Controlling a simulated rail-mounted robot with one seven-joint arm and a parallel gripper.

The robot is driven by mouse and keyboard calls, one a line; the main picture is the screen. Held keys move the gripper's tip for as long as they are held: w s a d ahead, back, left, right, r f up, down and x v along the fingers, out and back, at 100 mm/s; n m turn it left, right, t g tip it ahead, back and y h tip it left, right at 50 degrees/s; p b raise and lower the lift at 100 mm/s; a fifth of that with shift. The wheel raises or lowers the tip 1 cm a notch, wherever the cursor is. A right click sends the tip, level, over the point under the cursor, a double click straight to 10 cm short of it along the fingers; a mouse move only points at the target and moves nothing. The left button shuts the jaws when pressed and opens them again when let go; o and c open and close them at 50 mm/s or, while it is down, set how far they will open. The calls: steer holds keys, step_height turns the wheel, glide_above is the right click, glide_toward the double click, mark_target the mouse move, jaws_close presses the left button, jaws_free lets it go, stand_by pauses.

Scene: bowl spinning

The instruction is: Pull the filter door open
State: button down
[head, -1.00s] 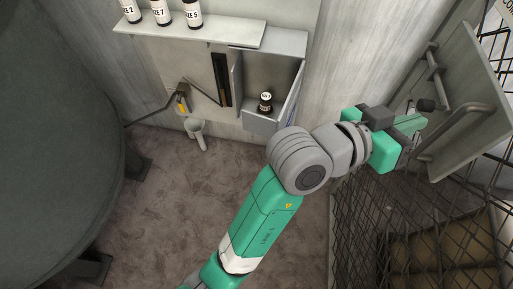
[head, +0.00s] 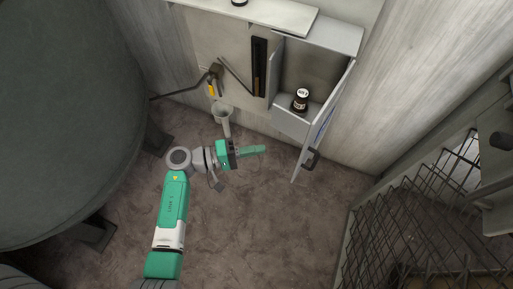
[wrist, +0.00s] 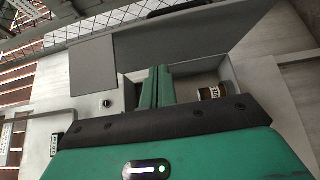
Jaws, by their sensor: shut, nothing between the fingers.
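No label marks the filter door, so I cannot tell for certain which panel it is. A large grey panel (head: 495,165) with a dark knob (head: 500,141) is cut off at the right edge of the head view. A thin cabinet door (head: 325,120) with a dark handle (head: 312,158) stands swung open from the wall cabinet. My gripper (head: 263,149) is left of this door, apart from both panels. Its green fingers point right and are shut and empty. They also show together in the wrist view (wrist: 157,85).
A small dark jar (head: 300,100) stands in the open cabinet; a jar (wrist: 210,92) also shows in the wrist view. A big dark tank (head: 60,110) fills the left. Wire mesh (head: 410,210) stands at right. The middle floor is clear.

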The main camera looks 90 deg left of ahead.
steer(key=w+d+b, duration=0.1)
steer(key=w+b, duration=0.1)
steer(key=w, duration=0.7)
steer(key=shift+w+d, duration=0.15)
steer(key=shift+d, duration=0.25)
steer(key=shift+d, duration=0.1)
